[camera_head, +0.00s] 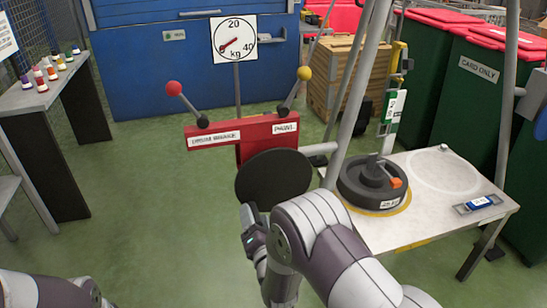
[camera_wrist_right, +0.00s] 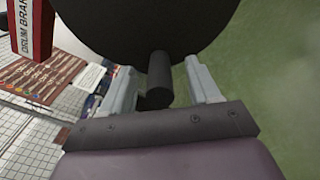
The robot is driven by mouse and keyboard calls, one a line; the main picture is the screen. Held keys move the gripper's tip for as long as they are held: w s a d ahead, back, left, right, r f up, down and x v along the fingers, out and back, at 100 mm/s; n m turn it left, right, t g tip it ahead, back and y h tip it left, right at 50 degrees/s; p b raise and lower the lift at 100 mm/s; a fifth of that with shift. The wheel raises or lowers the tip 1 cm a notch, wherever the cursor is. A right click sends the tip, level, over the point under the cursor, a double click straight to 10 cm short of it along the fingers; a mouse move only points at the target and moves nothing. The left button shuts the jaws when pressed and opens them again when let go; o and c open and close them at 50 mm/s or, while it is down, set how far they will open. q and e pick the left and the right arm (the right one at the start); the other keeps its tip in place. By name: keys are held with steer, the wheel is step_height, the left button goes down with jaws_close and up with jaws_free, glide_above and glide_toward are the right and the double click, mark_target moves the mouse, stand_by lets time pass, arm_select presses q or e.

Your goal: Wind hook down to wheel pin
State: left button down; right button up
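A black crank disc (camera_head: 273,178) stands below the red winch panel (camera_head: 225,138). In the right wrist view the disc (camera_wrist_right: 140,22) fills the top, and its dark handle (camera_wrist_right: 158,78) points toward me. My right gripper (camera_head: 250,218) is at the disc's lower left edge. In the wrist view its two fingers (camera_wrist_right: 162,80) stand on either side of the handle, with gaps; it is open. A dark wheel (camera_head: 372,190) with a raised centre and an orange piece lies on the work table. I cannot clearly make out the hook or pin. My left gripper is out of view.
A lever with a red knob (camera_head: 174,89) and one with a yellow knob (camera_head: 304,73) rise from the panel. A dial (camera_head: 234,40) hangs behind. Grey frame legs (camera_head: 358,95) stand beside the table (camera_head: 420,228). Green bins (camera_head: 484,80) are behind it.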

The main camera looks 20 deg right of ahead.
jaws_close()
steer(key=shift+d+f+n, duration=0.65)
steer(key=shift+d+n, duration=0.05)
steer(key=shift+n, duration=0.5)
steer(key=shift+d+f+n, duration=0.5)
steer(key=shift+d+n, duration=0.3)
steer(key=shift+n, duration=0.4)
steer(key=shift+d, duration=0.1)
steer(key=shift+d+f+n+b, duration=0.3)
steer(key=shift+d+n, duration=0.5)
steer(key=shift+n, duration=0.4)
steer(key=shift+d, duration=0.15)
